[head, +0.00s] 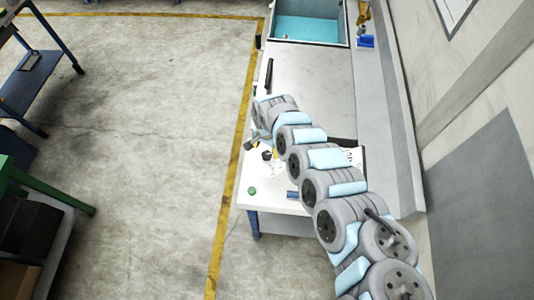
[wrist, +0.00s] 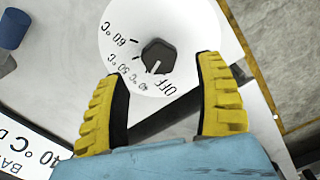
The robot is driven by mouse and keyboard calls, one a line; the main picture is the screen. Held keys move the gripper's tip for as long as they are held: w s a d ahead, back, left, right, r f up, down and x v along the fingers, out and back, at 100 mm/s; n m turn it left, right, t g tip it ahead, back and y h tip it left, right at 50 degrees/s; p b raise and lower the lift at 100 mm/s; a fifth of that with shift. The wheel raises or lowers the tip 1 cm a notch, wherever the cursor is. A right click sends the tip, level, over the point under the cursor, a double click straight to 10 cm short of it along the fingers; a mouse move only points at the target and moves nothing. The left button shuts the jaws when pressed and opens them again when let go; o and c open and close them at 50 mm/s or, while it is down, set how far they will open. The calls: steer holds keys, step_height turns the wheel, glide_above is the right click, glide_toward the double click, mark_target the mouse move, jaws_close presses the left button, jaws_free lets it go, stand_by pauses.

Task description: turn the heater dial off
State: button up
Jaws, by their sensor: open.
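The heater dial has a black knob (wrist: 158,56) on a white round face (wrist: 180,22). The face carries the marks 60 °C, 50 °C, 40 °C and OFF, upside down in the wrist view. A short white line on the knob points down toward the area of 40 °C and OFF; I cannot tell exactly which mark it meets. My gripper (wrist: 161,74) is open, with one yellow finger on each side below the knob. The knob is between the lines of the fingers, with no visible contact. In the head view my arm partly hides the dial area.
A blue cylinder (wrist: 13,28) stands left of the dial in the wrist view. A labelled panel (wrist: 35,145) lies at the lower left. In the head view, a green item (head: 252,190) sits near the edge of the white bench (head: 320,75). A blue basin (head: 308,28) is at the far end.

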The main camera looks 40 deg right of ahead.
mark_target(267, 154)
steer(key=shift+d+f+b, duration=0.1)
steer(key=shift+f+b, duration=0.25)
steer(key=shift+f, duration=2)
steer(key=c, duration=1.2)
